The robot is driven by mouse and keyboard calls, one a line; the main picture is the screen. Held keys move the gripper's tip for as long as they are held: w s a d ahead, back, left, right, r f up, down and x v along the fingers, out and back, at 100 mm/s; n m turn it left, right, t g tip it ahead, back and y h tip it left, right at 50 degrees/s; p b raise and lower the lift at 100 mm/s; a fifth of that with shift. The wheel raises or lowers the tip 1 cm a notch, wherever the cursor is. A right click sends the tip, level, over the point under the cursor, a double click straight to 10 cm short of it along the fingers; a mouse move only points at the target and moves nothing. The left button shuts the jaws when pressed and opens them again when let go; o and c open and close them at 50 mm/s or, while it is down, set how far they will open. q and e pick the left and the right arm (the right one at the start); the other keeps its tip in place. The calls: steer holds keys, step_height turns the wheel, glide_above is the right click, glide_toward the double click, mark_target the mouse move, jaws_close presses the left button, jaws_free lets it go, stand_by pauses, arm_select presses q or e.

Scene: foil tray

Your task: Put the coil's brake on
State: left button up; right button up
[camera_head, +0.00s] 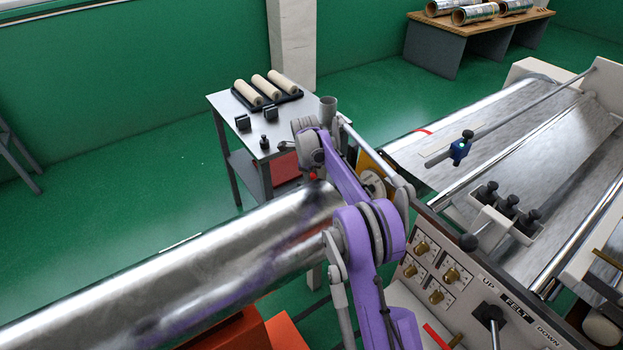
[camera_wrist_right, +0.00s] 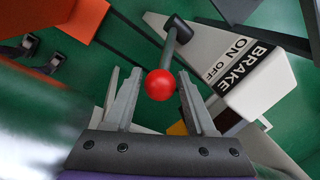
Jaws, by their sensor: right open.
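The coil (camera_head: 200,262), a large shiny silver roll, runs from the lower left to the middle in the head view. The brake lever is a grey rod (camera_wrist_right: 169,50) with a red knob (camera_wrist_right: 159,85), on a black pivot beside a white housing (camera_wrist_right: 245,75) marked BRAKE, ON, OFF. The red knob also shows in the head view (camera_head: 313,177), just below my right wrist. My right gripper (camera_wrist_right: 160,74) is open, with the knob between its fingers in the wrist view. I cannot tell whether they touch it. My left gripper is not in view.
A control panel (camera_head: 470,290) with several knobs and a FELT lever (camera_head: 490,315) stands right of my arm. A side table (camera_head: 290,120) holding several cream rolls is behind. An orange part (camera_head: 245,335) lies under the coil. Green floor is open at the left.

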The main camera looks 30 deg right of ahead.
jaws_close()
stand_by(0.3)
stand_by(1.2)
